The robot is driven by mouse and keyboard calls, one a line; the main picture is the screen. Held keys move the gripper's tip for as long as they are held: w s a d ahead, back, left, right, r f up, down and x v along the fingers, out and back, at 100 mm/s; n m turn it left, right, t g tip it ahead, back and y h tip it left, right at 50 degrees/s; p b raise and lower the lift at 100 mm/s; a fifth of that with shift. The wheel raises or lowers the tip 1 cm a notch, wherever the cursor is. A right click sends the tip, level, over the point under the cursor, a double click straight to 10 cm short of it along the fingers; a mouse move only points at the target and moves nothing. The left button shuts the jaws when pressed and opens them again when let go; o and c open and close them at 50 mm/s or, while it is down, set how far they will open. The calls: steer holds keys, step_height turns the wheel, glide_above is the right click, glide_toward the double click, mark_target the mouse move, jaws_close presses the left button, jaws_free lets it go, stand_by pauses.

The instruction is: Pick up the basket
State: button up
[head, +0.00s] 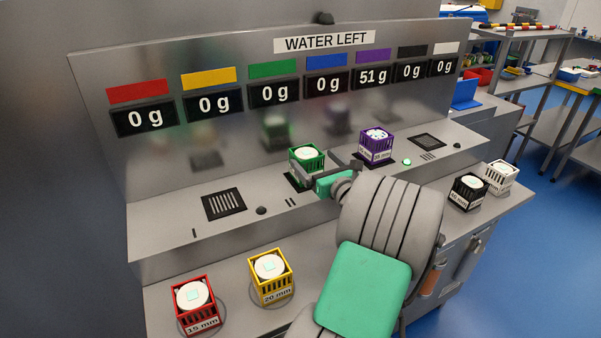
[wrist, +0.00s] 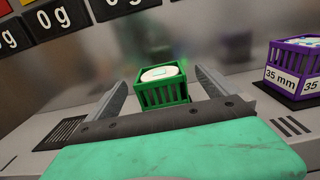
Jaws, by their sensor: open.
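A green basket (head: 307,155) with a white round lid-like top stands on the raised ledge of the machine, in front of the upright panel. In the wrist view the green basket (wrist: 163,92) stands upright between the two grey fingers of my gripper (wrist: 160,82). The fingers are spread, one on each side, with gaps visible between them and the basket. In the head view my gripper (head: 312,176) is at the near side of the green basket and hides its lower part.
A purple basket (head: 376,146) stands close on the right, near a lit green button (head: 407,162). A red basket (head: 196,302) and a yellow basket (head: 271,277) stand on the lower front shelf. Black (head: 467,191) and white (head: 499,177) baskets stand at the right.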

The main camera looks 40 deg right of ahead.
mark_target(300, 147)
steer(key=shift+w+f+b, duration=0.3)
steer(key=shift+w+f, duration=0.1)
steer(key=shift+f, duration=0.25)
steer(key=x, duration=0.2)
steer(key=p+x, duration=0.1)
steer(key=x, duration=0.2)
steer(key=p+x, duration=0.1)
steer(key=x, duration=0.1)
steer(key=shift+w+d+r, duration=0.2)
steer(key=shift+w+r, duration=0.05)
steer(key=shift+w, duration=0.05)
steer(key=c, duration=2.1)
steer(key=shift+r, duration=0.15)
jaws_close()
steer(key=shift+r, duration=0.1)
